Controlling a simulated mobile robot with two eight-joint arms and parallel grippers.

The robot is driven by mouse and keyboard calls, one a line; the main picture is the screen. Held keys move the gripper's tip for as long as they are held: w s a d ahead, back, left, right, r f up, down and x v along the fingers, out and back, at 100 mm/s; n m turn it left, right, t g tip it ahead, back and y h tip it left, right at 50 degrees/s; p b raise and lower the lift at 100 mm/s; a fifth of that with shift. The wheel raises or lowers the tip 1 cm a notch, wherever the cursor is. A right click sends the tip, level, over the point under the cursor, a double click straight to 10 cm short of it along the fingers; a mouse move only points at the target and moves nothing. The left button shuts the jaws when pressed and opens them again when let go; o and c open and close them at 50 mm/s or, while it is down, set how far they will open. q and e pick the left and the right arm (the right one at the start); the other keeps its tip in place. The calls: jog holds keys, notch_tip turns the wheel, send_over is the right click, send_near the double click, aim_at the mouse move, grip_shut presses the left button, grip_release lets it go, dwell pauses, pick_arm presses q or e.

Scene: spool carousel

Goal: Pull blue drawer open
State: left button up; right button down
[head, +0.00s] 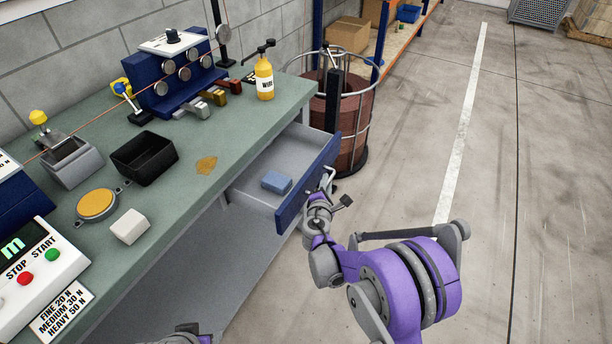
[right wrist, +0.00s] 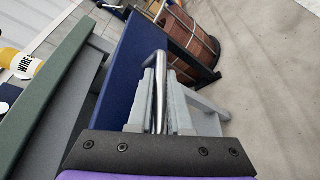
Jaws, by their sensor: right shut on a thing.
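The blue drawer (head: 304,186) under the green workbench is pulled out, with its grey interior showing. A blue block (head: 276,182) lies inside it. My right gripper (head: 326,184) is at the drawer's front; in the right wrist view its fingers (right wrist: 160,100) are shut around the metal bar handle (right wrist: 157,66) on the blue front panel (right wrist: 127,75). In the head view the arm partly hides the handle. Of my left arm, only a small part shows at the bottom edge; its gripper fingers cannot be made out.
The green benchtop (head: 225,145) carries a yellow wire bottle (head: 264,79), a black bin (head: 144,158), a white block (head: 130,226) and a control box (head: 38,262). A caged brown spool (head: 352,125) stands just beyond the drawer. The floor to the right is clear.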

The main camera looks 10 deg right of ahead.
jog(key=s+d, duration=0.4)
jog(key=d, duration=0.1)
jog(key=shift+d, duration=0.15)
jog(key=c, duration=0.8)
grip_release()
jog(key=shift+c, duration=0.2)
jog(key=v, duration=1)
jog(key=shift+s, duration=0.35)
jog(key=shift+r, duration=0.1)
